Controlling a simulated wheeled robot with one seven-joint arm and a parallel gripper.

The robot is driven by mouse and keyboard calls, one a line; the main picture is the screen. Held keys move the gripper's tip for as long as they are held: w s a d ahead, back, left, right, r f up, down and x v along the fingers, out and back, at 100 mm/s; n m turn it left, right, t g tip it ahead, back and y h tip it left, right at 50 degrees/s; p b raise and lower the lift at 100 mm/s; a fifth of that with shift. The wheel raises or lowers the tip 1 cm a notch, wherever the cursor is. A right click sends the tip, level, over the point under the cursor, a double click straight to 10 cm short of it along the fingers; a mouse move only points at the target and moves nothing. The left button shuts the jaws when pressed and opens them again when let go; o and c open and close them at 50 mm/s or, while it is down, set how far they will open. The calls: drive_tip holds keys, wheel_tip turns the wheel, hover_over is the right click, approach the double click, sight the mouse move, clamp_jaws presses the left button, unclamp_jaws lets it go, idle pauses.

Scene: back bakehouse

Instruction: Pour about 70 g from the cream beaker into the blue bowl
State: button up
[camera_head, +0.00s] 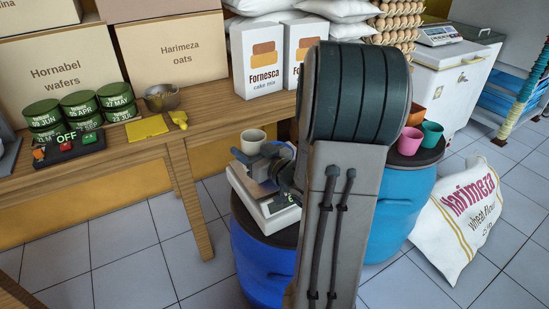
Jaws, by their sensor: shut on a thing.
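The cream beaker (252,138) shows beyond my gripper, left of my arm. It looks roughly upright, and its lower part is hidden. My gripper (259,161) is shut on it, as far as the overlap shows; the fingertips are small and partly covered. Both are over a scale (278,222) on a dark-topped blue drum (258,261). I cannot make out the blue bowl; the gripper and my arm cover much of the scale's top. The beaker's contents and any pouring stream cannot be seen.
A wooden table (210,125) at left holds boxes, green tins, a metal bowl (162,98) and a yellow scoop (179,119). Orange, pink (410,141) and teal cups stand on another blue drum (400,208). A flour sack (459,224) leans at right. Floor is clear at lower left.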

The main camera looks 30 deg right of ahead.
drive_tip(key=shift+r, duration=0.25)
wheel_tip(320, 180, up, 7)
drive_tip(key=p, duration=0.5)
drive_tip(key=shift+a+f, duration=0.1)
drive_tip(key=shift+f, duration=0.05)
drive_tip(key=w+a+f+n+y, duration=0.1)
drive_tip(key=w+a+f, duration=0.2)
drive_tip(key=a+f, duration=0.4)
drive_tip(key=w+a+f+n+y, duration=0.1)
drive_tip(key=w+a+f, duration=0.2)
drive_tip(key=a+f, duration=0.35)
wheel_tip(320, 180, up, 6)
drive_tip(key=w+a+m+h+p, duration=0.2)
drive_tip(key=m+h+p, duration=0.1)
drive_tip(key=p, duration=1.2)
drive_tip(key=shift+w+r+h+p, duration=0.3)
drive_tip(key=shift+h+p, duration=0.1)
drive_tip(key=shift+h, duration=0.4)
drive_tip(key=shift+a+m+p, duration=0.1)
drive_tip(key=shift+m+p, duration=0.2)
drive_tip(key=shift+p, duration=0.1)
